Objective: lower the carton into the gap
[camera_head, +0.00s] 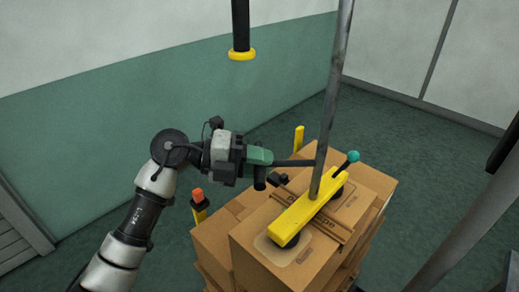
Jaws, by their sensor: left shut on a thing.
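A brown carton (262,268) is under the yellow suction bar (302,214) of a lifter, whose dark round cups rest on its top. A grey tube (334,100) rises from the bar, and a lever with a teal ball (353,156) sticks out at its far end. My left gripper (262,160) is shut on the lifter's green handle, left of the tube. Other cartons (215,226) stand beside and below on the left. The gap is hidden, and I cannot tell how high the carton hangs. My right gripper is not in view.
A yellow post with an orange top (198,200) stands left of the cartons, and another yellow post (298,138) stands behind them. A black cylinder with a yellow ring (241,40) hangs above. Grey bars cross the right side. Green floor behind is clear.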

